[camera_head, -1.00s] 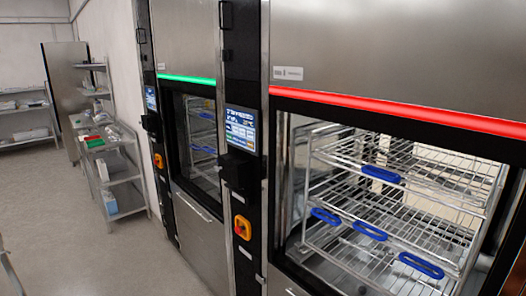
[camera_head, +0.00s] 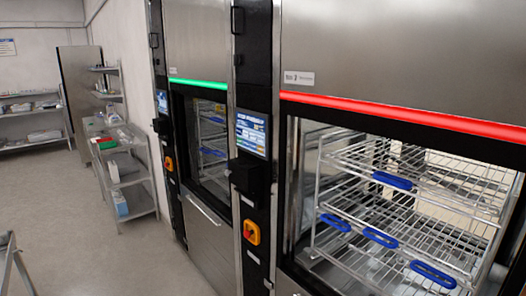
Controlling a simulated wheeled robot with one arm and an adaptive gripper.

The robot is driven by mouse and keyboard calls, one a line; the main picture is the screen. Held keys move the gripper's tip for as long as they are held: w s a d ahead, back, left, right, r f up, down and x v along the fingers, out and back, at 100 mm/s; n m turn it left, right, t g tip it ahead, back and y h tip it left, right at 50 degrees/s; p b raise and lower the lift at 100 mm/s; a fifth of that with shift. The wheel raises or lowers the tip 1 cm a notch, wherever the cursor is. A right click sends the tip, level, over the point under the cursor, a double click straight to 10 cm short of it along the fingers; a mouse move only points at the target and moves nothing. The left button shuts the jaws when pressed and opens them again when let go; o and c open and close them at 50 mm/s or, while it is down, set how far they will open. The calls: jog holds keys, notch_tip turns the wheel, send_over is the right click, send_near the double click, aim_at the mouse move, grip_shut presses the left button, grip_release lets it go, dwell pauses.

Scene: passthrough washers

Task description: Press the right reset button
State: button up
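Two steel washers stand side by side on the right. The nearer right washer (camera_head: 400,50) has a red light bar (camera_head: 400,115) above its glass window. Its dark control column holds a lit screen (camera_head: 252,134), a black box (camera_head: 248,176) below it, and an orange-yellow switch (camera_head: 251,232) with a red centre lower down. The farther washer (camera_head: 198,45) has a green light bar (camera_head: 198,83), a smaller screen (camera_head: 162,101) and a similar switch (camera_head: 169,163). I cannot make out which part is labelled as a reset button. My gripper is not in view.
Wire racks (camera_head: 400,210) with blue handles are inside the right washer. A steel shelf cart (camera_head: 125,175) with items stands along the wall at left, and more shelving (camera_head: 30,115) is at the back. The grey floor (camera_head: 70,220) at left is open. A metal frame (camera_head: 12,260) shows at lower left.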

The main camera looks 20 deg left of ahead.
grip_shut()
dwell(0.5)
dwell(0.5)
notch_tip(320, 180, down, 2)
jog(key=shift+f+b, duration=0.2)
jog(key=shift+b, duration=1)
